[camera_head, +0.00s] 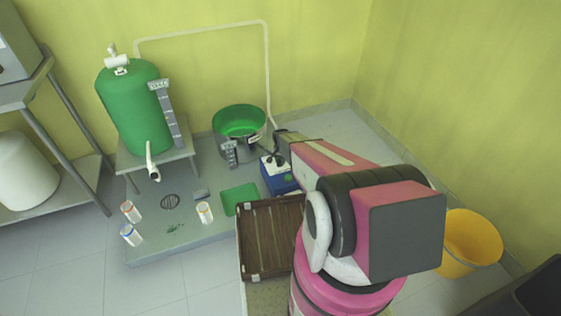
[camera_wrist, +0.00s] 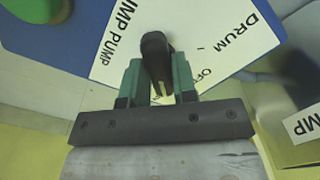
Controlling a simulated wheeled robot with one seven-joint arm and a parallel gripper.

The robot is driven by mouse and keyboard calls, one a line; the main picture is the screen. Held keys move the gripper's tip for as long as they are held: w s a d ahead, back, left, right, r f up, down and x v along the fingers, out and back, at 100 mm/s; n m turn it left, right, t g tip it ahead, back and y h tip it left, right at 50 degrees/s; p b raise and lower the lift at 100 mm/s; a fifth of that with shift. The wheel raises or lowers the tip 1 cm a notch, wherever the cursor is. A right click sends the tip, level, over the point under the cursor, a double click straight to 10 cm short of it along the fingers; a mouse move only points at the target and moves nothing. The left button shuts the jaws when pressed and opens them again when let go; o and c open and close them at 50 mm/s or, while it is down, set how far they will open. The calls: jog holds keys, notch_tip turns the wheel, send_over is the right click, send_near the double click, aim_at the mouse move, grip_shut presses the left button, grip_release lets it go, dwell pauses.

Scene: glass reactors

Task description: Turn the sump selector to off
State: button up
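The sump selector (camera_wrist: 154,46) is a black knob on a blue box with a white label plate (camera_wrist: 115,62) reading "...UMP PUMP", "DRUM" and "OFF". In the wrist view the two green fingers of my gripper (camera_wrist: 160,72) stand on either side of the knob, with no clear gap seen between them and it. The fingers partly cover the label near "OFF", so the knob's exact pointing is hard to tell. In the head view the blue box (camera_head: 280,183) stands on the floor platform below my gripper, and my arm hides part of it.
A green tub (camera_head: 238,121) stands behind the box, and a green tank (camera_head: 133,109) on a stand at the left. A brown slatted crate (camera_head: 268,239) and green mat (camera_head: 240,200) lie in front. A yellow bucket (camera_head: 470,240) is at the right.

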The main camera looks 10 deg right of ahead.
grip_shut()
jog(key=n, duration=0.8)
jog(key=shift+n, duration=0.3)
dwell(0.3)
jog(key=o, duration=0.5)
grip_release()
jog(key=shift+o, duration=0.2)
